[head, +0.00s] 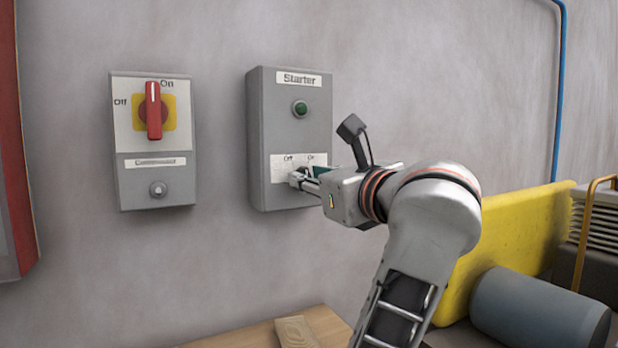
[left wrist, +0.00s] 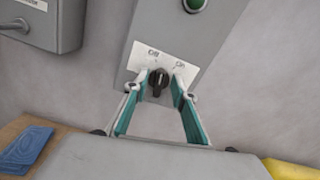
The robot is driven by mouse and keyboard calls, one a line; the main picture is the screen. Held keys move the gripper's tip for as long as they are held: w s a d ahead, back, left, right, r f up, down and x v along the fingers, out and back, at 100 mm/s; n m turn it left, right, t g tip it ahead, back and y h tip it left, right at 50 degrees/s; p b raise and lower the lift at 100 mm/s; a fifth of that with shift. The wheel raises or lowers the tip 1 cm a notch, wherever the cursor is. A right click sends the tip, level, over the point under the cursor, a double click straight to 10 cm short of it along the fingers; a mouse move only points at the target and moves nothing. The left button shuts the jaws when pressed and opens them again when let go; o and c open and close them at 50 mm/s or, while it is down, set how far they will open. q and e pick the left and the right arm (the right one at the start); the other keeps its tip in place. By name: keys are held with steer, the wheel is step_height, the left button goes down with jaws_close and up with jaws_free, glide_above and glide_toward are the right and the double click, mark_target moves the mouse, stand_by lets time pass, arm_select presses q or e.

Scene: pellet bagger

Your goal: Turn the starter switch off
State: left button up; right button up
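The starter box (head: 258,130) is a grey wall box with a "Starter" label, a green lamp (head: 300,108) and a white Off/On plate (head: 315,159). Its switch is a small black knob (left wrist: 160,82) below the Off and On marks in the left wrist view. I cannot tell surely which mark the knob points at. My right gripper is not in view.
A second grey box (head: 128,180) with a red rotary handle (head: 154,110) turned up toward On hangs to the left. Below are a wooden surface (head: 255,336) and a wooden block (head: 296,331). A yellow panel (head: 510,245) and a grey cylinder (head: 535,308) stand at right.

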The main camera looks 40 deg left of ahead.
arm_select(q)
steer(key=shift+c, duration=0.4)
jaws_close()
steer(key=shift+s+n, duration=0.2)
steer(key=shift+n, duration=1.8)
steer(key=shift+o, duration=0.4)
jaws_free()
